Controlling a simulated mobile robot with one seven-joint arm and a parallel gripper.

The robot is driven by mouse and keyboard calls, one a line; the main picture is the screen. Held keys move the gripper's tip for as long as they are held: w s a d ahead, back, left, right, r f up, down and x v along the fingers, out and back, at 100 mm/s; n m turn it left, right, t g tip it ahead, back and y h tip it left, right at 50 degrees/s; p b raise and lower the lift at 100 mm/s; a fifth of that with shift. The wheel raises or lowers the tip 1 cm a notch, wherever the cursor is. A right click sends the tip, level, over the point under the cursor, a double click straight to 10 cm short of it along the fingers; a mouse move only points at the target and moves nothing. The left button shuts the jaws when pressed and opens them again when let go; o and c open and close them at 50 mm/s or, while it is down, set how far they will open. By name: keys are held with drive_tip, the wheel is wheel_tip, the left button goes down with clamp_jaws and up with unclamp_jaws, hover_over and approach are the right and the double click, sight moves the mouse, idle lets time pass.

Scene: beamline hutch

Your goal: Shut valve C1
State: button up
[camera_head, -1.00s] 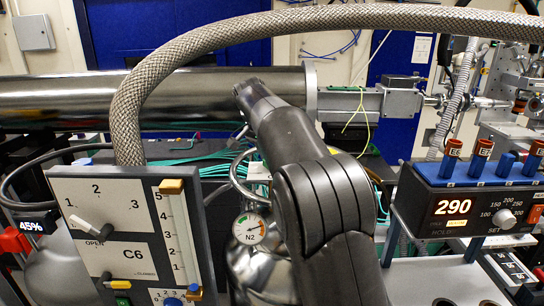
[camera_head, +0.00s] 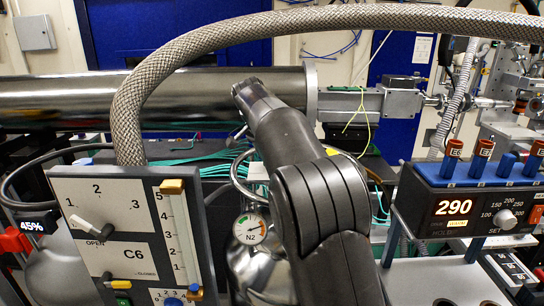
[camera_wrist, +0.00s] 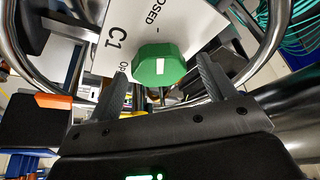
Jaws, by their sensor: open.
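In the wrist view, valve C1's green faceted knob (camera_wrist: 158,65) has a short white mark on its face. It sits in front of a white plate (camera_wrist: 190,25) lettered C1, with "OSED" and "OP" partly readable. My gripper (camera_wrist: 163,75) is open, with one dark finger on each side of the knob. Gaps show between the fingers and the knob, and I see no grip on it. In the head view my arm is in the middle, and neither my gripper nor the C1 knob can be made out.
A curved metal guard rail (camera_wrist: 275,45) runs around the plate in the wrist view. In the head view, a C6 panel (camera_head: 130,235) stands left, a braided hose (camera_head: 130,110) arches above, an N2 gauge (camera_head: 249,228) is left of my arm, and a heater box (camera_head: 470,215) is right.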

drive_tip(key=v, duration=1)
drive_tip(key=shift+r, duration=0.4)
drive_tip(key=shift+s, duration=0.1)
